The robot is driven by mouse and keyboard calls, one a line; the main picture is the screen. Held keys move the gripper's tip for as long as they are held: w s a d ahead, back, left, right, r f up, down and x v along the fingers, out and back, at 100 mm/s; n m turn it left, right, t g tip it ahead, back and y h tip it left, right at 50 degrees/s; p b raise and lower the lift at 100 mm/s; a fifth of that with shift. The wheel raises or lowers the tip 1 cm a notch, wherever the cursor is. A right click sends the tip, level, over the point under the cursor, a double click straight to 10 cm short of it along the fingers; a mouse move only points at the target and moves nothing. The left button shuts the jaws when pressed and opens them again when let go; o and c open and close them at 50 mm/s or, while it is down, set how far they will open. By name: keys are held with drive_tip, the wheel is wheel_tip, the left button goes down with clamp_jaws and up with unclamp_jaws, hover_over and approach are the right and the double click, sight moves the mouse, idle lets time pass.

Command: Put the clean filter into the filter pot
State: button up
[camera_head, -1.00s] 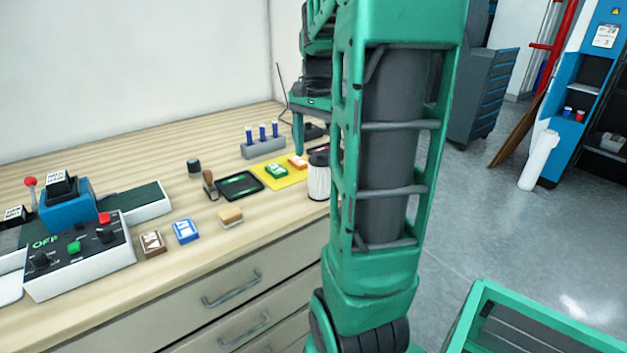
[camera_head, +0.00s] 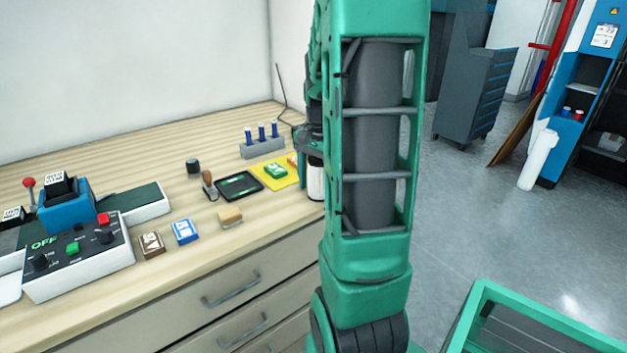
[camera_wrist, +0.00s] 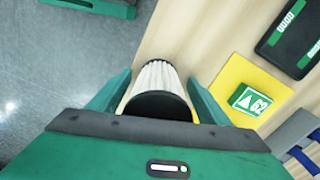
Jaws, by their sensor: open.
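A white pleated filter (camera_wrist: 158,76) with a black end cap stands near the edge of the wooden counter. In the wrist view it lies between the two fingers of my gripper (camera_wrist: 159,80), which are open with one on each side of it. I cannot tell whether the fingers touch it. In the head view the filter (camera_head: 316,182) shows only in part, beside my arm, with the gripper just above it and mostly hidden. I cannot make out a filter pot in either view.
A yellow mat (camera_head: 279,176) with a green block (camera_head: 276,171) lies left of the filter. A black tray (camera_head: 240,185), a rack of blue pens (camera_head: 262,147) and a control panel (camera_head: 78,256) are also on the counter (camera_head: 110,150). A green-framed bin (camera_head: 545,315) stands at lower right.

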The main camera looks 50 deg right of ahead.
sight(318, 170)
drive_tip(key=c, duration=1.2)
drive_tip(key=shift+c, duration=0.2)
drive_tip(key=shift+r, duration=0.15)
drive_tip(key=shift+r, duration=0.25)
wheel_tip(318, 170, up, 4)
drive_tip(key=shift+a+f, duration=0.1)
drive_tip(key=shift+a, duration=0.05)
drive_tip(key=s+a+r, duration=0.3)
drive_tip(key=a+r, duration=0.3)
drive_tip(key=a, duration=0.4)
drive_tip(key=shift+s+a+r, duration=0.25)
drive_tip(key=shift+s+a, duration=0.15)
